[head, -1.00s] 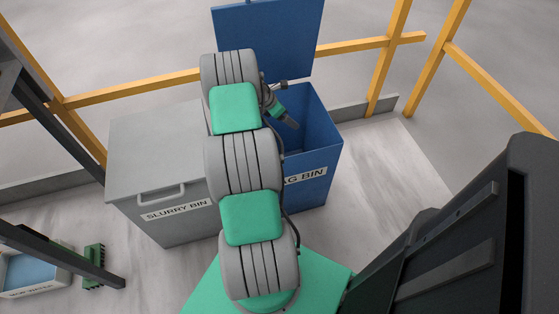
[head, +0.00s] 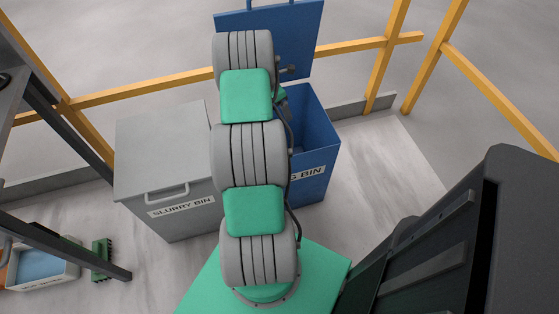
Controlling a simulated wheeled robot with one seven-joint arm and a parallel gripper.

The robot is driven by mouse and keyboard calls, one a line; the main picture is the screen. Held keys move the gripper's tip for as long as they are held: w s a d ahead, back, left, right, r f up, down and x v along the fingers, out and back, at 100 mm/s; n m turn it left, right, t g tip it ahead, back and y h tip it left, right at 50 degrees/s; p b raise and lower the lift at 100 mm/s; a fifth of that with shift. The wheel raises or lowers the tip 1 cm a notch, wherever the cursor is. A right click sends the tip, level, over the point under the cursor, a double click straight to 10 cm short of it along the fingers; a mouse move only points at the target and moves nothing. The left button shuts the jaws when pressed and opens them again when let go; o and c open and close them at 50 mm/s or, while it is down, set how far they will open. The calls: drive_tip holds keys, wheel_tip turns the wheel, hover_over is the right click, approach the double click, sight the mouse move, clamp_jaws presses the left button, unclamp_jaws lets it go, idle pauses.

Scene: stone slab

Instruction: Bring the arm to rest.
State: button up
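My arm (head: 253,150) rises in the middle of the head view, with grey ribbed joints and green links. It stretches from my green base at the bottom towards the bins at the back. My gripper is hidden behind the upper arm joints, near the open blue bin. Only a small green piece of the wrist shows beside the arm over the bin's left edge. I cannot see the fingers or whether they hold anything.
The blue bin (head: 319,140) stands open behind my arm, its lid (head: 290,35) raised. The grey slurry bin (head: 165,150) is closed, left of the arm. Yellow railings (head: 150,88) run behind. Pale floor is clear at right.

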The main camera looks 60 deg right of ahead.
drive_tip(key=shift+v, duration=2.4)
